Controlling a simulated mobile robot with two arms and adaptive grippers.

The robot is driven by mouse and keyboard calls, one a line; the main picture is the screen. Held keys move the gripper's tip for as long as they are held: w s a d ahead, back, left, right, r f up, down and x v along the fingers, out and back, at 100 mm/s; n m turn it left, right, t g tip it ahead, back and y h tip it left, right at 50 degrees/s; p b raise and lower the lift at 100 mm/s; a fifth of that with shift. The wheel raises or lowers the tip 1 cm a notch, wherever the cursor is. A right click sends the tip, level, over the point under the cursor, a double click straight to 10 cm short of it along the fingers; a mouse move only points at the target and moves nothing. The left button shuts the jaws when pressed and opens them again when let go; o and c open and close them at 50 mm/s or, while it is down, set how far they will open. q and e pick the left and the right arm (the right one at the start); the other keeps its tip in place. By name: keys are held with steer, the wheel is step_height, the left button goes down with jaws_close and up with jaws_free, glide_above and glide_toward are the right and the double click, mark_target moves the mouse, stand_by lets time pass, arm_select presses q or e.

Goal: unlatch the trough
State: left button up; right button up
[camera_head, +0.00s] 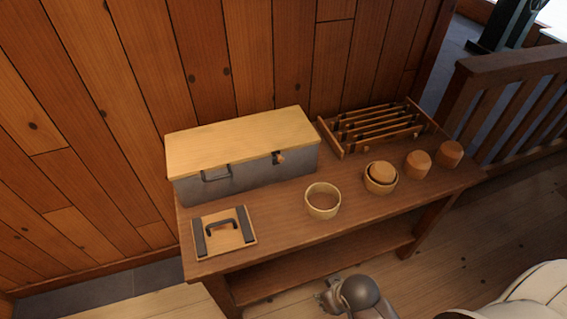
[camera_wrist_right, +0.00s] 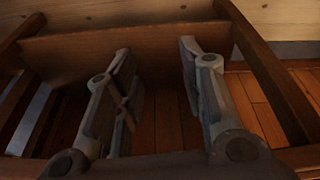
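The trough (camera_head: 245,174) is a grey box at the back left of the wooden table, against the wall. Its pale wooden lid (camera_head: 243,140) lies closed on top. A small latch with an orange-brown knob (camera_head: 279,157) is on the right part of its front, under the lid edge. A dark handle (camera_head: 216,173) is on the left part of the front. My right gripper (camera_head: 325,297) is low in front of the table, well away from the trough. In the right wrist view its fingers (camera_wrist_right: 157,55) are apart with nothing between them. My left gripper is out of view.
On the table (camera_head: 275,220) are a wooden panel with a dark handle (camera_head: 224,232), an empty round ring or bowl (camera_head: 322,201), a bowl holding a spool (camera_head: 380,177), two spools (camera_head: 418,163) and a slatted rack (camera_head: 375,127). A railing (camera_head: 515,105) stands at the right.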

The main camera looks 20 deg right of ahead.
mark_target(281, 161)
steer(key=w+r+t, duration=0.2)
steer(key=w+r, duration=0.2)
steer(key=r, duration=0.5)
steer(key=w+r+t, duration=0.2)
steer(key=w, duration=0.2)
steer(key=w+a+r+t, duration=0.1)
steer(key=w+t, duration=0.2)
steer(key=w+r+n+t, duration=0.1)
steer(key=w+r+t, duration=0.1)
steer(key=w, duration=0.2)
steer(key=shift+w+a+r, duration=0.15)
steer(key=shift+w+r, duration=0.2)
steer(key=w+r+t, duration=0.1)
steer(key=w+t, duration=0.1)
steer(key=w, duration=0.3)
steer(key=w+a+r+t, duration=0.1)
steer(key=w+r+t, duration=0.1)
steer(key=w, duration=0.3)
steer(key=w+a+r+n+t+p, duration=0.1)
steer(key=w+r, duration=0.1)
steer(key=w, duration=0.3)
steer(key=shift+t, duration=0.4)
jaws_close()
